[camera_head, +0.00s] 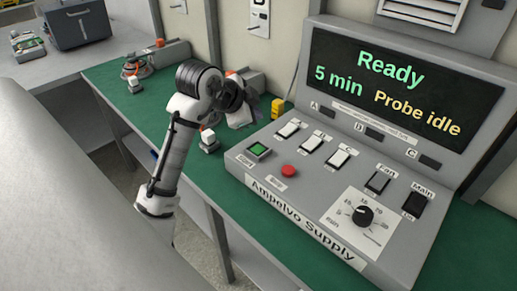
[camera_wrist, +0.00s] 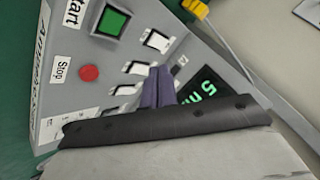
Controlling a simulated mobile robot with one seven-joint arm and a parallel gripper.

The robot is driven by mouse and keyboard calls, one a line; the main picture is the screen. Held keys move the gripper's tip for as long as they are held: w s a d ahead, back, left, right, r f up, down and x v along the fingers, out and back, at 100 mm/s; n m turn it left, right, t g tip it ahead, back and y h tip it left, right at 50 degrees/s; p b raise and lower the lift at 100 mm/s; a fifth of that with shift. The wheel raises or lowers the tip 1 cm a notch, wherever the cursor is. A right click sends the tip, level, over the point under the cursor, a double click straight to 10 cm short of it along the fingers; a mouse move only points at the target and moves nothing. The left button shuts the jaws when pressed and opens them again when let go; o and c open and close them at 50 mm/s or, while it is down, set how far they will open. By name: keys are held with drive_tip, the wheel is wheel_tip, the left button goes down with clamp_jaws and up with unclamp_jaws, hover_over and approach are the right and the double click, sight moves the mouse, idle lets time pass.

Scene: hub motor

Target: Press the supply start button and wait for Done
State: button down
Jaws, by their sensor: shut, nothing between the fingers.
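The grey Ampelvo Supply console (camera_head: 262,178) stands on the green bench at the right of the head view. Its display (camera_head: 400,88) reads "Ready", "5 min" and "Probe idle". The square green start button (camera_head: 259,150) is on the left of the sloped panel; it also shows in the wrist view (camera_wrist: 111,22), labelled "Start". The round red stop button (camera_head: 289,171) is beside it, and in the wrist view (camera_wrist: 89,73). My gripper (camera_head: 244,116) is shut and empty, behind and above the start button, apart from it. Its purple fingers (camera_wrist: 158,86) show in the wrist view.
The panel also carries rocker switches (camera_head: 338,158) and a minutes knob (camera_head: 362,215). A small device with a white top (camera_head: 209,141) stands left of the console. A yellow connector (camera_head: 277,108) is behind it. Bare green bench (camera_head: 105,78) lies left of my arm.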

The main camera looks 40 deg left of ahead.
sight(255, 151)
drive_tip(key=shift+f+b, duration=3.1)
drive_tip(key=shift+f, duration=1.25)
drive_tip(key=shift+f, duration=0.15)
drive_tip(key=shift+f+b, duration=0.3)
drive_tip(key=shift+b, duration=0.05)
drive_tip(key=shift+f+b, duration=0.45)
drive_tip(key=shift+f, duration=0.05)
drive_tip(key=shift+r, duration=0.1)
drive_tip(key=shift+r+p, duration=0.65)
drive_tip(key=shift+r, duration=0.15)
drive_tip(key=shift+r+p, duration=1.85)
drive_tip(key=shift+r, duration=0.75)
